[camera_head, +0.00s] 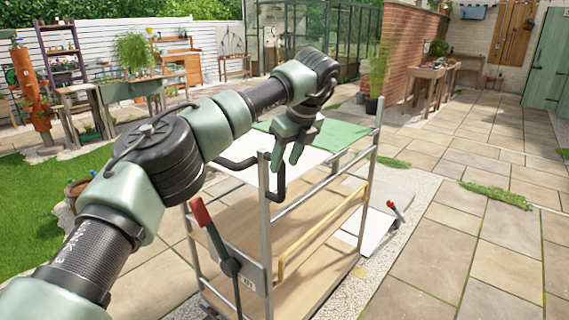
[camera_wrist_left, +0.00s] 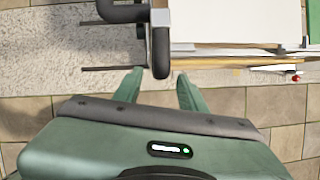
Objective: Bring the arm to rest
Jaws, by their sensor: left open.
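My left arm reaches in from the left in the head view, and my left gripper (camera_head: 286,157) hangs over the near end of a metal-framed cart. The gripper is open with nothing between its fingers. In the left wrist view its two green fingers (camera_wrist_left: 160,92) stand apart, with the cart's dark bent handle (camera_wrist_left: 160,45) just beyond and between them in the picture. I cannot tell whether the fingers touch the handle. My right gripper is not in view.
The cart (camera_head: 263,200) has wooden shelves, a white sheet and a green mat (camera_head: 335,134) on top. A red-tipped lever (camera_head: 201,213) stands at its near side. Paving (camera_head: 450,240) on the right is mostly clear. Work tables (camera_head: 435,75) stand farther back.

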